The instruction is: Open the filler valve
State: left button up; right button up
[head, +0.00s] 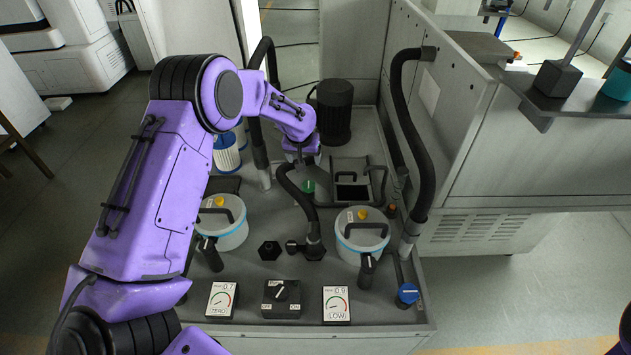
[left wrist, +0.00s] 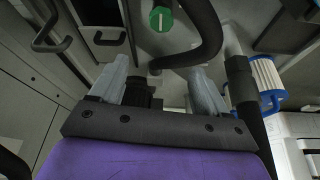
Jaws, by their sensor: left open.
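A green knob (head: 308,187) with a white line across its face shows in the left wrist view (left wrist: 161,18), beside a thick black hose. A blue round knob (head: 408,293) with a small label sits at the front right corner of the grey bench. The labels are too small to tell which knob is the filler valve. My left gripper (head: 302,158) reaches over the back of the bench, close to the green knob. In the left wrist view its fingers (left wrist: 158,82) are apart, with the knob beyond their tips. My right gripper is out of view.
Two lidded pots (head: 220,232) (head: 361,240) stand on the bench (head: 285,340). Gauges read ZERO (head: 221,300) and LOW (head: 337,304), with a rotary switch (head: 282,298) between them. Black hoses (head: 413,140), a dark cylinder (head: 335,112) and a blue-topped filter (head: 227,155) surround the work area.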

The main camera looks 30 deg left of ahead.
pick_arm(q)
jog(key=b, duration=0.5)
send_near(308, 184)
notch_tip(308, 184, up, 2)
jog(key=x, duration=1)
jog(key=shift+s+d+f+p, duration=0.2)
jog(key=shift+s+f+p, duration=0.05)
jog(key=shift+f+p, duration=0.1)
jog(key=c, duration=1)
